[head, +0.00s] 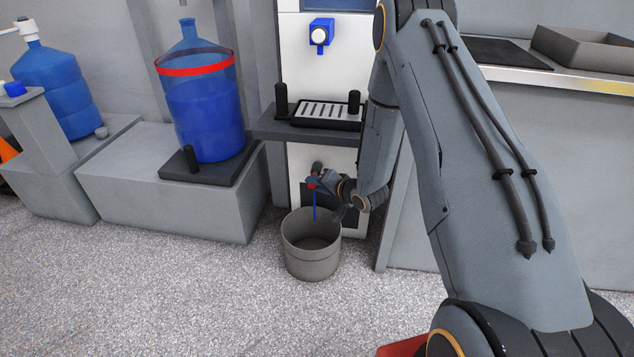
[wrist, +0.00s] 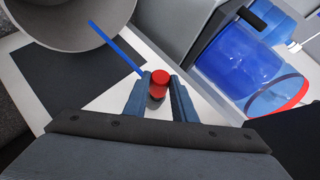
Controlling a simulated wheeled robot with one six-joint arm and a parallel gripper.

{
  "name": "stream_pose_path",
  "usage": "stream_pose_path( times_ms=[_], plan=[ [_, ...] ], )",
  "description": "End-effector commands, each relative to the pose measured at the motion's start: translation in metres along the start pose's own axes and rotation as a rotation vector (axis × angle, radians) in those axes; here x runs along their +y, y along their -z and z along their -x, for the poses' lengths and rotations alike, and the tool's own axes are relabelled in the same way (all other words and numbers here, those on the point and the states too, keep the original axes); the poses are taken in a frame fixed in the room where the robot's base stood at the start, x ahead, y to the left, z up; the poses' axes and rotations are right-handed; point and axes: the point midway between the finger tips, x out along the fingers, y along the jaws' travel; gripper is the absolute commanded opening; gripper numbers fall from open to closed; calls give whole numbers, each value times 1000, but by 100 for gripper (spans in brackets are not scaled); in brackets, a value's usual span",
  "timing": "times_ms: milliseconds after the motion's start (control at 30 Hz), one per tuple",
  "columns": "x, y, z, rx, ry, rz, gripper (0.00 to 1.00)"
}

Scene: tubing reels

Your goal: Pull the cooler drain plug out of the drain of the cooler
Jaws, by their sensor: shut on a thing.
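The cooler (head: 296,165) is a white upright cabinet with a blue tap and a drip tray. The red drain plug (wrist: 160,84) sits between the two fingers of my gripper (wrist: 159,90); it is a small red spot in the head view (head: 311,184). My gripper (head: 322,183) is shut on the plug, low at the cooler's front. A thin blue streak (head: 315,205) runs from beside the plug down into the grey bucket (head: 311,262), and shows in the wrist view (wrist: 115,47). The drain is hidden, so I cannot tell whether the plug is still seated.
A blue water bottle with a red band (head: 203,110) stands on a grey block (head: 168,201) at the left. Another blue bottle (head: 58,90) stands farther left. The drip tray (head: 322,113) juts out above my gripper. Open speckled floor (head: 150,290) lies in front.

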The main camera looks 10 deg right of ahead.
Motion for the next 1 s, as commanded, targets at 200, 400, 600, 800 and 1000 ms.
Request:
stream_pose_path(
  times_ms=[200,400,600,800,1000],
  plan=[
    [-2,-6,6,-1,0,-1,0],
    [-2,-12,10,-1,0,0,0],
    [-3,-18,14,0,0,-1,0],
    [-4,-23,19,-1,1,0,0],
    [-4,-29,23,-1,0,0,0]
  ],
)
